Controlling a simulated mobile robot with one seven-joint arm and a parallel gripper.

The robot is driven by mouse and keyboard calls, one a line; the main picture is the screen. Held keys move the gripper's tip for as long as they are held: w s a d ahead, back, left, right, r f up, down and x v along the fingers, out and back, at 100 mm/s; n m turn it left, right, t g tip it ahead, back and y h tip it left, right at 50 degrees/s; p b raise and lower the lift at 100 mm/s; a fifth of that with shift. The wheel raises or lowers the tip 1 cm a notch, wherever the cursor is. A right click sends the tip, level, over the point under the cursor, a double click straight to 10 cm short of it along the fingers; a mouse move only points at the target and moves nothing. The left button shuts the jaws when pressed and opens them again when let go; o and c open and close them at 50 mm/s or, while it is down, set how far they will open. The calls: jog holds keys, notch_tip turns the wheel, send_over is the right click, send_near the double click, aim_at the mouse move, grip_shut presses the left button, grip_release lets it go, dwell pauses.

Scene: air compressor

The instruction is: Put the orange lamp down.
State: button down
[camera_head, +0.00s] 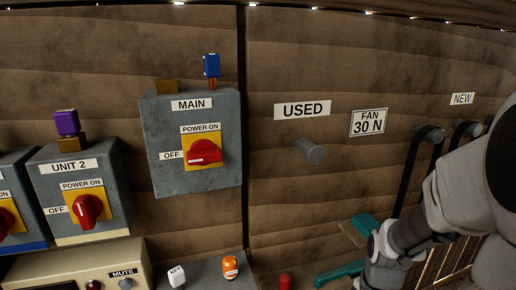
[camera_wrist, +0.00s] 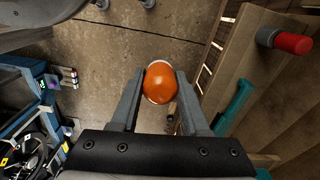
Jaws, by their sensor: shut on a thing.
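The orange lamp (camera_wrist: 160,84) shows in the wrist view as a round, glossy orange dome with a pale rim. It sits between the two grey fingers of my gripper (camera_wrist: 160,92), which is shut on it. Concrete floor shows beyond the lamp, and no surface is seen touching it. My gripper and the held lamp are out of the head view, where only my arm shows at the lower right.
Grey MAIN (camera_head: 160,170) and UNIT 2 (camera_head: 55,190) switch boxes are nearby. A grey peg (camera_head: 311,151) under USED is bare. Teal-handled tools (camera_head: 338,273) lie near my arm.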

jog(key=w+a+r+n+p, duration=0.4)
jog(key=w+n, duration=0.3)
jog(key=w, duration=0.1)
jog(key=w+a+r+n+p, duration=0.35)
jog(key=w+n, duration=0.25)
jog(key=w, duration=0.2)
jog(key=s+f, duration=0.3)
jog(key=f, duration=0.2)
jog(key=shift+s+a, duration=0.15)
jog(key=shift+s, duration=0.15)
jog(key=shift+b, duration=0.55)
